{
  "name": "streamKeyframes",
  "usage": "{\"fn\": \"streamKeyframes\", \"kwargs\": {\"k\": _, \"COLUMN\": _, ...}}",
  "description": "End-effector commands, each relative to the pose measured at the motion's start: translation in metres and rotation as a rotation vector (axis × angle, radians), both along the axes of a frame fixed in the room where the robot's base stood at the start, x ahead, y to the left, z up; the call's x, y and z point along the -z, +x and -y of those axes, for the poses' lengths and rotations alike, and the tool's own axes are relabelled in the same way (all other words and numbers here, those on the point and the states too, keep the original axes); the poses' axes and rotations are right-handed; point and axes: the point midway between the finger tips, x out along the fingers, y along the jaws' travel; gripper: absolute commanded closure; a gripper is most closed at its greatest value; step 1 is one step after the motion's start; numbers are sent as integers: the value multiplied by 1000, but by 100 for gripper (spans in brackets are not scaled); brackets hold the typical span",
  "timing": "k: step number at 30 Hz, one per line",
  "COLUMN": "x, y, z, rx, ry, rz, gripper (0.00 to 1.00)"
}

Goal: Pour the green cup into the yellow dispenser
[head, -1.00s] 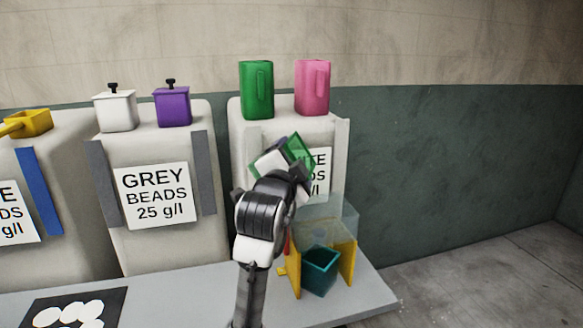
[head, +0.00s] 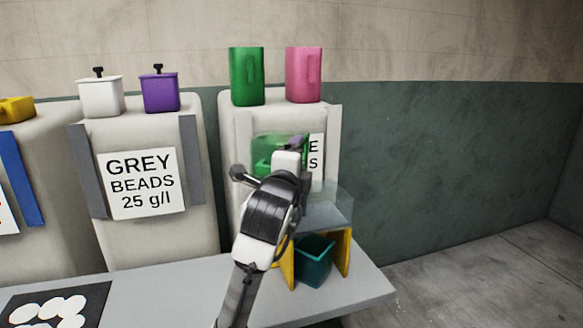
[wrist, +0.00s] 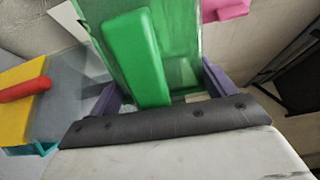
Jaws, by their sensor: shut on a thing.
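The green cup (head: 266,143) is a see-through green vessel in front of the right-hand machine's label. My gripper (head: 290,150) is shut on it. In the wrist view the cup's solid green handle (wrist: 137,55) runs between the purple fingers of my gripper (wrist: 165,88). The yellow dispenser (head: 347,253) stands low on the bench, below and right of the cup, with a clear hopper (head: 332,210) on top. It also shows at the left of the wrist view (wrist: 15,112), with a red lever (wrist: 25,90). The cup's contents cannot be made out.
A teal bin (head: 314,268) sits under the dispenser. A green jug (head: 246,78) and a pink jug (head: 303,76) stand on the machine behind. A grey-beads machine (head: 150,235) carries white and purple lidded pots. Open floor lies to the right.

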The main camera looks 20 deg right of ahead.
Motion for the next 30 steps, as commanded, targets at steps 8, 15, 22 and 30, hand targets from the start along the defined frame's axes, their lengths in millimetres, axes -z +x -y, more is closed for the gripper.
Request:
{"fn": "streamKeyframes", "kwargs": {"k": 8, "x": 2, "y": -6, "z": 10, "rx": -2, "ry": 249, "rz": 134, "gripper": 41}}
{"fn": "streamKeyframes", "kwargs": {"k": 15, "x": 1, "y": -8, "z": 14, "rx": -1, "ry": 340, "rz": 181, "gripper": 41}}
{"fn": "streamKeyframes", "kwargs": {"k": 22, "x": 1, "y": -8, "z": 15, "rx": 0, "ry": 343, "rz": 183, "gripper": 41}}
{"fn": "streamKeyframes", "kwargs": {"k": 30, "x": 1, "y": -8, "z": 15, "rx": 0, "ry": 343, "rz": 182, "gripper": 41}}
